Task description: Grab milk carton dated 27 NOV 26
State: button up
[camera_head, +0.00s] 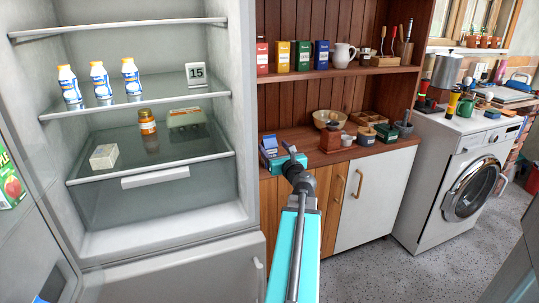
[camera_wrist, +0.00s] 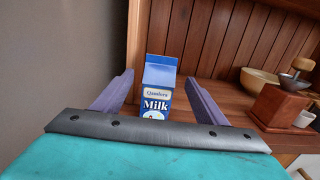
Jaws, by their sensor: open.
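A blue and white milk carton (camera_wrist: 158,92) labelled Milk stands upright on the wooden counter in the wrist view. Its lower part is hidden by my gripper's front edge, and no date can be read on it. My gripper (camera_wrist: 160,86) is open, with one purple finger on each side of the carton in the picture. I cannot tell whether the fingers reach around it. In the head view the carton (camera_head: 269,142) shows small at the counter's left end, with my gripper (camera_head: 284,158) just in front of it.
An open fridge (camera_head: 245,120) stands at the left, with several white-blue bottles, an orange jar (camera_head: 147,122) and a card reading 15 (camera_head: 196,75). A brown grinder (camera_head: 331,137) and a bowl (camera_head: 327,118) stand right of the carton. A shelf (camera_head: 340,72) is above.

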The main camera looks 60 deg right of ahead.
aim_at(271, 144)
jog(key=shift+w, duration=0.1)
jog(key=shift+b+x, duration=0.35)
jog(key=shift+x, duration=2.2)
jog(key=c, duration=1.3)
jog(key=shift+r, duration=0.1)
jog(key=shift+c, duration=0.2)
